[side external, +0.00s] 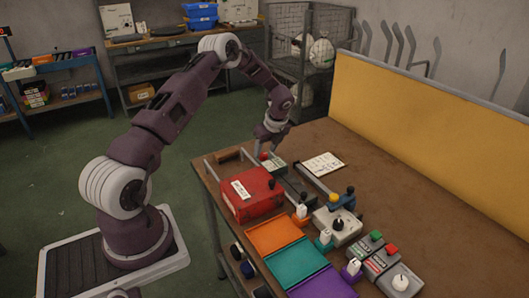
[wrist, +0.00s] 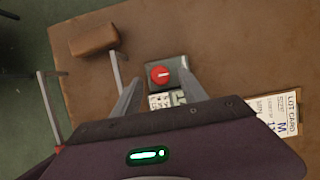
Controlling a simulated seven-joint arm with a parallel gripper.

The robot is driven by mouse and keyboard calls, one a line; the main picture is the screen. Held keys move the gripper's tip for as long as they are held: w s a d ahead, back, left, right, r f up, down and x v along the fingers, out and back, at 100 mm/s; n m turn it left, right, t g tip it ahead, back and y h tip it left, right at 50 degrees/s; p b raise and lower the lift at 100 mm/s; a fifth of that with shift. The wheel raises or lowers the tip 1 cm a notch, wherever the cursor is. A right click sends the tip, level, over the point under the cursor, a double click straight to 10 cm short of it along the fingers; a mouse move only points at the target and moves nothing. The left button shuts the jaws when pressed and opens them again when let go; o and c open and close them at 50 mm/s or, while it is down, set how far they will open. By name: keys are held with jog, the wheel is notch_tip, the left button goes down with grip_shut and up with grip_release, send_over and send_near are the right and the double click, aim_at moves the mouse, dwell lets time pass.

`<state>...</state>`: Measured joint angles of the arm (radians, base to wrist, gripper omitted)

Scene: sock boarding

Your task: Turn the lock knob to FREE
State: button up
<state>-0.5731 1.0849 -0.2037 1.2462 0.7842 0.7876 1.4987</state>
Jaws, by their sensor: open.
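A round red knob (wrist: 161,76) with a short white mark sits on a grey plate (wrist: 181,63) in the wrist view. The white mark lies roughly level across the knob. A white label below it is partly covered, and I cannot read its words. My gripper (wrist: 160,82) is open, with one finger on each side of the knob in this view; I cannot tell how high above it they are. In the side view my gripper (side external: 269,148) points down over the far left part of the bench, close to the red knob (side external: 264,156).
A red box (side external: 252,197) stands in front of the knob. A white lot card (side external: 323,164) lies to the right. Orange, teal and purple trays (side external: 294,262) line the front edge. A yellow panel (side external: 430,120) closes the back; brown bench (side external: 420,200) before it is clear.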

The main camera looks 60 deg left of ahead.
jog(key=shift+x, duration=1.05)
jog(key=shift+c, duration=0.2)
grip_shut()
jog(key=shift+n, duration=0.3)
jog(key=n+g, duration=0.1)
jog(key=n, duration=0.1)
jog(key=shift+w+n, duration=0.15)
jog(key=shift+n, duration=0.15)
jog(key=shift+w+n+g+h, duration=0.15)
jog(key=shift+n+g, duration=0.25)
jog(key=shift+n, duration=0.65)
jog(key=shift+s+n+g+h, duration=0.1)
jog(key=shift+n+g+h, duration=0.25)
jog(key=shift+n, duration=0.7)
